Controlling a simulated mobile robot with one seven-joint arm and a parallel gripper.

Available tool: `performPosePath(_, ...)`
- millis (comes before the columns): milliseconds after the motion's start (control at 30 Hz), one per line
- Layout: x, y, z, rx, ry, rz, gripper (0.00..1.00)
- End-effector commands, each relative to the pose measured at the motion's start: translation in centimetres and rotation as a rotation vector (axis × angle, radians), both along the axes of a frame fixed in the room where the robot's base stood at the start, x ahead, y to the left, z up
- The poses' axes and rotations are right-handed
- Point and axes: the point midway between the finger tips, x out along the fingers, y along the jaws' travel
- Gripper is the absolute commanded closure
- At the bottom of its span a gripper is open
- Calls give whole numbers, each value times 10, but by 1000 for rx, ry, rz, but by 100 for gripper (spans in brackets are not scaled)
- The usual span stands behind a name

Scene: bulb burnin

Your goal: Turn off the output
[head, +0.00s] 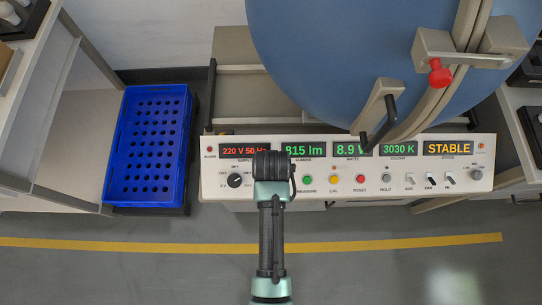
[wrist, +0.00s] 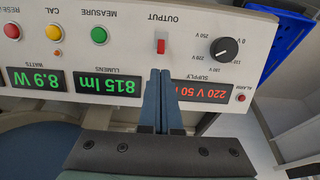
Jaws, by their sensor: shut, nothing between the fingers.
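The red OUTPUT switch (wrist: 161,46) sits in a pale plate on the control panel (wrist: 130,25), seen upside down in the wrist view. My gripper (wrist: 160,73) is shut and empty, its fingertips in line with the switch and a short way from it in the picture; I cannot tell the height gap. The supply display (wrist: 205,92) reads 220 V and the other displays are lit. In the head view my arm hides the switch and my fingers. The panel (head: 350,185) shows 815 lm, 8.9 W, 3030 K and STABLE.
The supply knob (wrist: 224,48) is beside the switch, and the green MEASURE button (wrist: 99,36) is on its other side. A large blue sphere (head: 340,60) stands behind the panel. A blue crate (head: 115,150) is at left. The floor in front is clear.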

Motion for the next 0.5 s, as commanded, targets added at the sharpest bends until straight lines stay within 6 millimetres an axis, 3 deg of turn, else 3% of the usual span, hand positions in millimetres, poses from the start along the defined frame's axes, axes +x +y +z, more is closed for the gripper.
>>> performPosePath(200, 10, 0, -35, 0, 1, 0, 100)
performPosePath(500, 17, 0, -55, 0, -1, -1, 100)
